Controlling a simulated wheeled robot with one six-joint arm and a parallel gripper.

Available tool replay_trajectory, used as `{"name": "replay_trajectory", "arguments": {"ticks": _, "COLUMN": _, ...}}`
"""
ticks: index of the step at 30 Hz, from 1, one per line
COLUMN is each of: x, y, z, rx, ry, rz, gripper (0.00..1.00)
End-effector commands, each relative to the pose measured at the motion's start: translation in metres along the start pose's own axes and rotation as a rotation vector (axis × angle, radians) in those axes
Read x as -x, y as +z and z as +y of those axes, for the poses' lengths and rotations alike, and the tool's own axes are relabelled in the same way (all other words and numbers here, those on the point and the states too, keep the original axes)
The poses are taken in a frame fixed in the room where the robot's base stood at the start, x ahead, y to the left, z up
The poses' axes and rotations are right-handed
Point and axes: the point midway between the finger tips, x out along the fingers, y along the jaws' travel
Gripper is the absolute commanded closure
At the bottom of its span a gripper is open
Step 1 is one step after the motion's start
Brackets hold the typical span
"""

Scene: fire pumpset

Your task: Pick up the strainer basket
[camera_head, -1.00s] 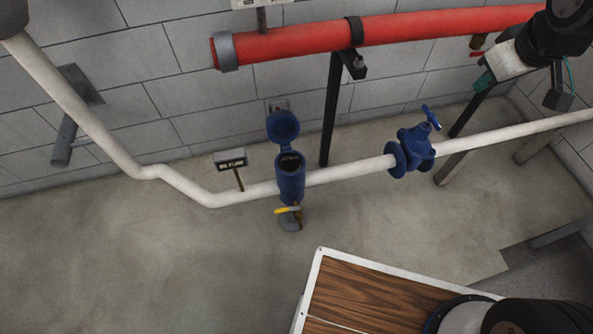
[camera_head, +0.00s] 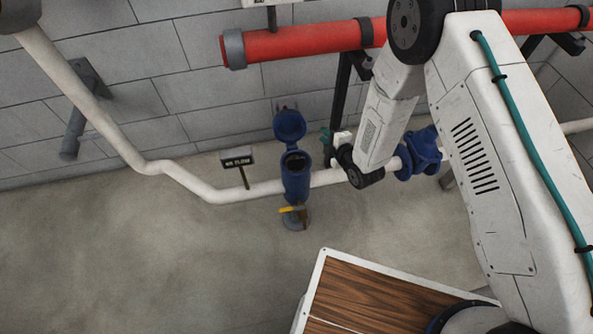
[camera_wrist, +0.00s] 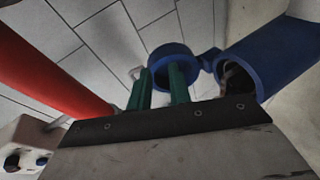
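The blue strainer housing (camera_head: 296,183) stands upright on the white pipe, its round lid (camera_head: 290,126) swung open at the back. Its mouth is dark, and the strainer basket can hardly be made out inside. In the wrist view the housing (camera_wrist: 275,55) is at the upper right, with a brownish shape, perhaps the basket (camera_wrist: 232,78), in its mouth. The lid (camera_wrist: 172,57) shows behind my fingers. My gripper (camera_head: 328,146) is just right of the housing mouth, apart from it. In the wrist view its green fingers (camera_wrist: 161,78) stand apart with nothing between them.
The red pipe (camera_head: 290,44) runs along the block wall above, held by a dark post. A blue valve (camera_head: 420,152) is on the white pipe (camera_head: 240,194), partly behind my arm. A yellow-handled drain valve (camera_head: 292,209) is low on the housing. A small sign (camera_head: 237,158) stands left.

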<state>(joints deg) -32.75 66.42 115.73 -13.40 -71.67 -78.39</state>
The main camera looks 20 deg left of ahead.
Motion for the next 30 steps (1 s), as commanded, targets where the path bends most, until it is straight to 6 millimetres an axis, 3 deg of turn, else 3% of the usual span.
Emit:
{"name": "replay_trajectory", "arguments": {"ticks": 1, "x": 0.001, "y": -0.012, "z": -0.030, "rx": 0.036, "ry": 0.018, "rz": 0.033, "gripper": 0.80}}
{"name": "replay_trajectory", "arguments": {"ticks": 3, "x": 0.004, "y": -0.024, "z": -0.056, "rx": 0.083, "ry": 0.058, "rz": 0.071, "gripper": 0.80}}
{"name": "replay_trajectory", "arguments": {"ticks": 6, "x": 0.010, "y": -0.037, "z": -0.083, "rx": 0.130, "ry": 0.104, "rz": 0.107, "gripper": 0.80}}
{"name": "replay_trajectory", "arguments": {"ticks": 9, "x": 0.015, "y": -0.044, "z": -0.099, "rx": 0.159, "ry": 0.136, "rz": 0.127, "gripper": 0.80}}
{"name": "replay_trajectory", "arguments": {"ticks": 14, "x": 0.011, "y": -0.049, "z": -0.105, "rx": 0.175, "ry": 0.156, "rz": 0.138, "gripper": 0.80}}
{"name": "replay_trajectory", "arguments": {"ticks": 30, "x": -0.054, "y": -0.063, "z": -0.095, "rx": 0.175, "ry": 0.155, "rz": 0.138, "gripper": 0.80}}
